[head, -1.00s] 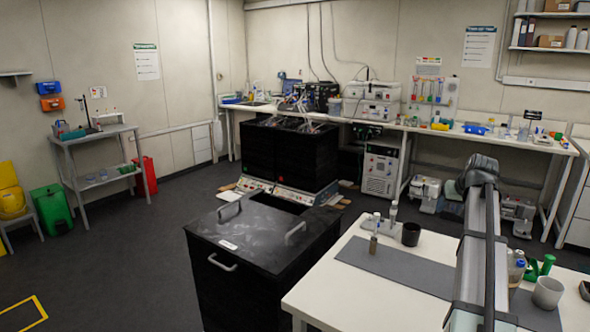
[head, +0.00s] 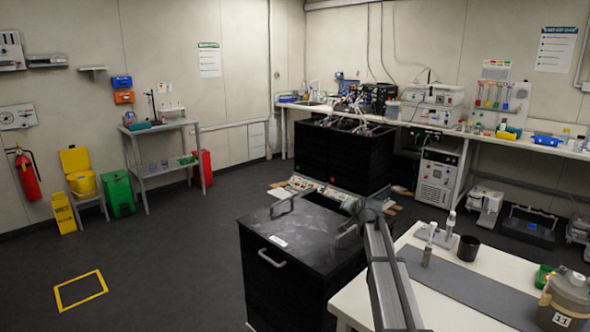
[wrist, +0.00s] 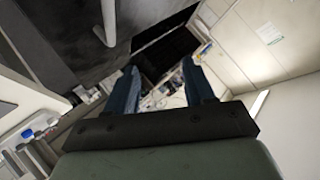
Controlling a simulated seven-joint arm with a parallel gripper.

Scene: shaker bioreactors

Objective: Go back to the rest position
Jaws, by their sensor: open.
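My gripper (wrist: 162,82) shows in the wrist view with its two blue fingers apart and nothing between them. It is tilted over the room, with dark equipment and a pale wall beyond the fingers. In the head view my arm's grey link slants over the left edge of the white table (head: 352,304) and in front of the black lidded box (head: 290,228). The gripper itself cannot be made out there. No rest position is marked in either view.
On the table are a grey mat (head: 465,288), a small vial (head: 427,254), a black cup (head: 468,248) and a jar labelled 11 (head: 566,302). Open floor (head: 170,255) lies to the left, with a yellow floor square (head: 80,290).

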